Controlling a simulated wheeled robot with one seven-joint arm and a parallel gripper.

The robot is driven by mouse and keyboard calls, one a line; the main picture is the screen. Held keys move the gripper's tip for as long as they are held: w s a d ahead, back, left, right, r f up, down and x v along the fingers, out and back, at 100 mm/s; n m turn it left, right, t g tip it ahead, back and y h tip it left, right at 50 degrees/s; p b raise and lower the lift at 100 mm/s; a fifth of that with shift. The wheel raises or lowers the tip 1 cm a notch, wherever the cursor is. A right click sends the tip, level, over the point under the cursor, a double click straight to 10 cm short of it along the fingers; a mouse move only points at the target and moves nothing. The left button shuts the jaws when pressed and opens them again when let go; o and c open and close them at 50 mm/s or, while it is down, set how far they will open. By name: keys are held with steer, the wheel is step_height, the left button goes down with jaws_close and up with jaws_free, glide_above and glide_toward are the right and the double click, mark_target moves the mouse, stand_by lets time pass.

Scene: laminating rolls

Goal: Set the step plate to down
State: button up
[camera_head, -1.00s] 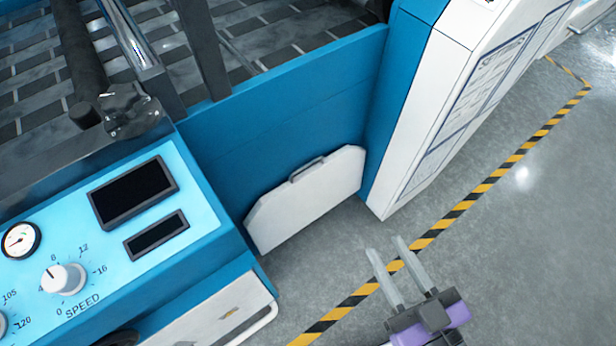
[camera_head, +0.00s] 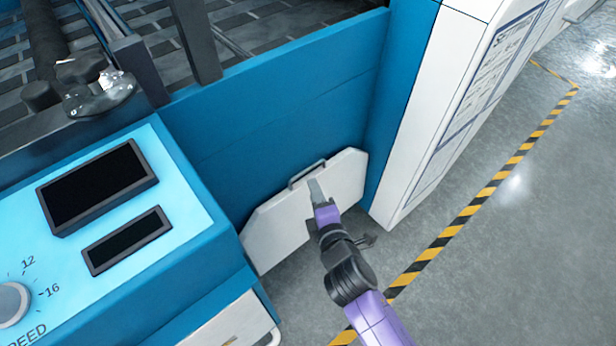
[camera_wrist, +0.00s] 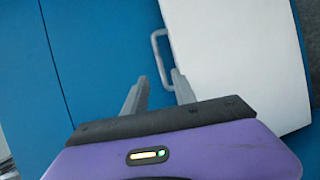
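The step plate (camera_head: 278,226) is a white panel folded upright against the blue machine side, with a grey handle (camera_head: 307,172) along its top edge. In the wrist view the plate (camera_wrist: 243,60) fills the right side, and its handle (camera_wrist: 160,58) stands at its left edge. My gripper (camera_head: 315,188) is in front of the plate, close to the handle. In the wrist view my gripper (camera_wrist: 158,86) has its two fingers spread apart, with the handle just beyond and between the tips.
A blue control console (camera_head: 130,215) with a dial and dark displays stands at the left. A white and blue cabinet (camera_head: 440,110) stands to the right of the plate. Grey floor (camera_head: 500,270) with a yellow-black stripe (camera_head: 452,229) lies open at the right.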

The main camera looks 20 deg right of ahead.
mark_target(309, 176)
steer(key=b+x, duration=0.1)
steer(key=x, duration=0.6)
steer(key=shift+w+d+f+b, duration=0.15)
steer(key=shift+w+d+b, duration=0.05)
steer(key=shift+w+b, duration=0.2)
steer(key=shift+s, duration=0.1)
jaws_close()
stand_by(1.1)
